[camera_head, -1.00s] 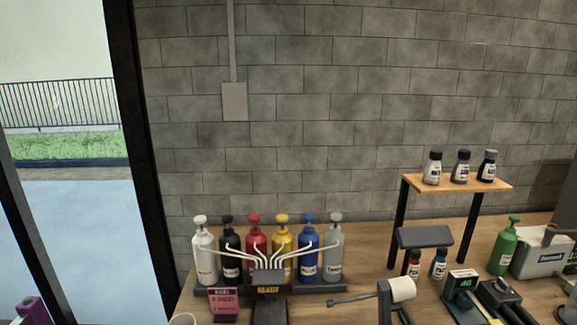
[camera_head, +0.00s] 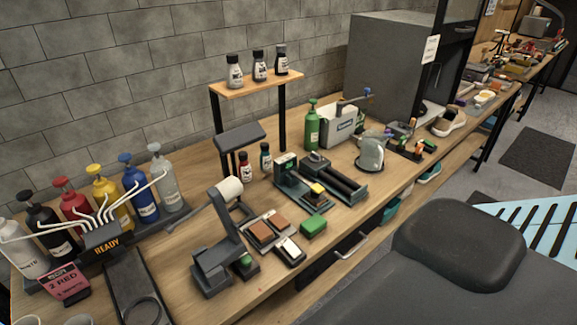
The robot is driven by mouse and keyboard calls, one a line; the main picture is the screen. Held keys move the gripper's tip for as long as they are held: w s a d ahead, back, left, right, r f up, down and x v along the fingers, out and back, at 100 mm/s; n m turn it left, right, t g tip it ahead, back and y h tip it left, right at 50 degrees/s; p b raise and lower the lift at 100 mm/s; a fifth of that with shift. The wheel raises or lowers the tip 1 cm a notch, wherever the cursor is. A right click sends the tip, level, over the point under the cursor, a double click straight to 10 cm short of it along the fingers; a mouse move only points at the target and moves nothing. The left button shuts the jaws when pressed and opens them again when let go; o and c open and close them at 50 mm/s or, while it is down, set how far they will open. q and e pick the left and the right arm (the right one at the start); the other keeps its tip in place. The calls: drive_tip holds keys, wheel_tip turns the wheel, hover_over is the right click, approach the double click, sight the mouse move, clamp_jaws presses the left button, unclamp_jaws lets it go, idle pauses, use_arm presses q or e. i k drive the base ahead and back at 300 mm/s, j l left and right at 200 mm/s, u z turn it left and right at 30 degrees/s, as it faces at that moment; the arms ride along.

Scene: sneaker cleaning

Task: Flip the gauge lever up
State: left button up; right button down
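No part is clearly readable as the gauge lever. A dark green device with a small display (camera_head: 287,166) stands mid-bench, beside a base with dark rollers (camera_head: 335,180) and a yellow-topped block (camera_head: 317,190). Behind it, a light grey box (camera_head: 340,127) with a white label carries a dark arm on top with a blue tip (camera_head: 368,92). Which of these bears the gauge is too small to tell. Neither of my grippers is in view.
Several pump bottles (camera_head: 139,190) stand at the left behind a "READY" unit (camera_head: 107,240). A small shelf (camera_head: 255,84) holds three bottles. A dark grey stand (camera_head: 217,250) with a white roll is at front centre. A large grey cabinet (camera_head: 390,65) stands at the back right.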

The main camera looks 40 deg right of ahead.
sight(316, 189)
drive_tip(key=z, duration=1.4)
drive_tip(key=i+l+u, duration=0.1)
drive_tip(key=u, duration=0.25)
drive_tip(key=l+u, duration=0.35)
drive_tip(key=i+l+u, duration=0.1)
drive_tip(key=u, duration=0.25)
drive_tip(key=l+u, duration=0.35)
drive_tip(key=l, duration=0.55)
drive_tip(key=l+u, duration=0.1)
drive_tip(key=l, duration=0.35)
drive_tip(key=k+l+u, duration=0.1)
drive_tip(key=l, duration=0.4)
drive_tip(key=k+l, duration=0.1)
drive_tip(key=l, duration=1.75)
drive_tip(key=k+u, duration=0.05)
